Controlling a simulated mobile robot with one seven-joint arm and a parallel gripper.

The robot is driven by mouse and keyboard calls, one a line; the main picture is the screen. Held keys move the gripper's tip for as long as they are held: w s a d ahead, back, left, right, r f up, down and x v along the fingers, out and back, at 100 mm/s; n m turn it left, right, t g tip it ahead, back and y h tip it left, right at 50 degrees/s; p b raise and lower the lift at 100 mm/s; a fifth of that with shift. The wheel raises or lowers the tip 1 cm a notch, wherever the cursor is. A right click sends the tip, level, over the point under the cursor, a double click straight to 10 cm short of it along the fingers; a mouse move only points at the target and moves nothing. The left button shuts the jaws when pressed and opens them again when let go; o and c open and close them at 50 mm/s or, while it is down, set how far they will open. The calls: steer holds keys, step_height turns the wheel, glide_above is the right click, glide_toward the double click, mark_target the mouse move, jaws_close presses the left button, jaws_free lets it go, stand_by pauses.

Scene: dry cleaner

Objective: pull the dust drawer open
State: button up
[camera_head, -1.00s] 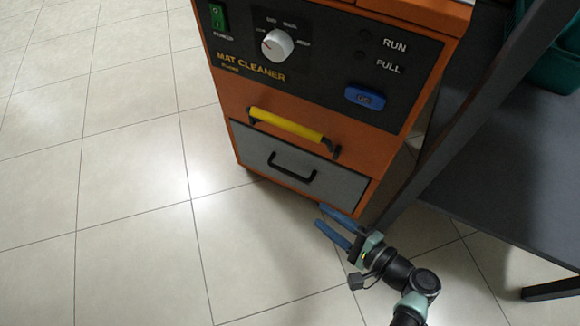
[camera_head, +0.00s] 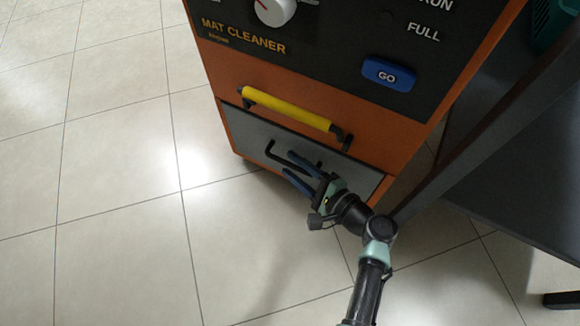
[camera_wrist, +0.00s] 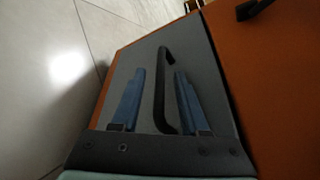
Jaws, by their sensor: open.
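The dust drawer (camera_head: 251,131) is the grey front panel low on the orange mat cleaner, and it looks shut. Its black bar handle (camera_head: 270,151) is partly hidden by my gripper in the head view. My gripper (camera_head: 289,166) has blue fingers and is at the drawer front. In the wrist view, the open fingers of my gripper (camera_wrist: 156,98) point at the grey drawer front (camera_wrist: 135,70), one on each side of the black handle (camera_wrist: 165,85). A gap shows between the handle and each finger. I cannot tell how deep the fingers reach around it.
A yellow bar handle (camera_head: 288,109) sits just above the drawer on the orange mat cleaner (camera_head: 330,138). A blue GO button (camera_head: 388,74) is higher up. A dark table (camera_head: 510,150) with a slanting leg stands at the right. The tiled floor at the left is clear.

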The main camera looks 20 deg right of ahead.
steer(key=shift+x, duration=0.85)
jaws_close()
stand_by(0.8)
